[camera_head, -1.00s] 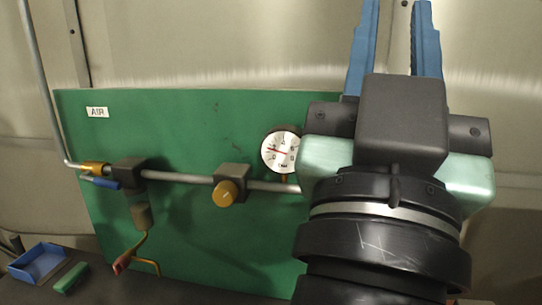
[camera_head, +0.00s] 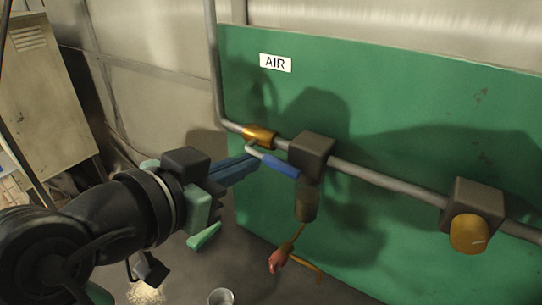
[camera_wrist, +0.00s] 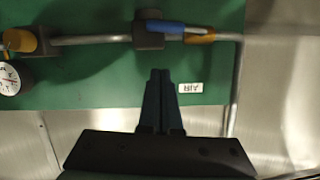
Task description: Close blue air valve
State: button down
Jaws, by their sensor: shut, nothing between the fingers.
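The blue air valve handle (camera_head: 280,165) lies roughly along the grey pipe, beside the brass valve body (camera_head: 259,135) on the green board. The handle also shows in the wrist view (camera_wrist: 172,27), next to the brass body (camera_wrist: 200,38). My gripper (camera_head: 252,162) is shut and empty, its blue fingers pointing at the board close to the handle's left part. In the wrist view, which is upside down, the fingertips (camera_wrist: 160,73) show below the handle in the picture, apart from it. In the head view I cannot tell whether they touch.
A regulator with an orange knob (camera_head: 468,233) is farther right. The AIR label (camera_head: 275,63) is above. A gauge (camera_wrist: 10,78) shows in the wrist view.

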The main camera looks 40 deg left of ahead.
aim_at(274, 161)
jog(key=x, duration=0.3)
jog(key=f+p+x, duration=0.1)
jog(key=x, duration=0.2)
jog(key=p+x, duration=0.1)
jog(key=x, duration=0.2)
jog(key=shift+a+f, duration=0.15)
jog(key=shift+f, duration=0.3)
jog(key=shift+w+a+f+p, duration=0.1)
jog(key=shift+w+f+p, duration=0.1)
jog(key=shift+f, duration=0.15)
jog(key=shift+w+a+f+p, duration=0.1)
jog(key=shift+f+p, duration=0.05)
jog(key=shift+f, duration=0.2)
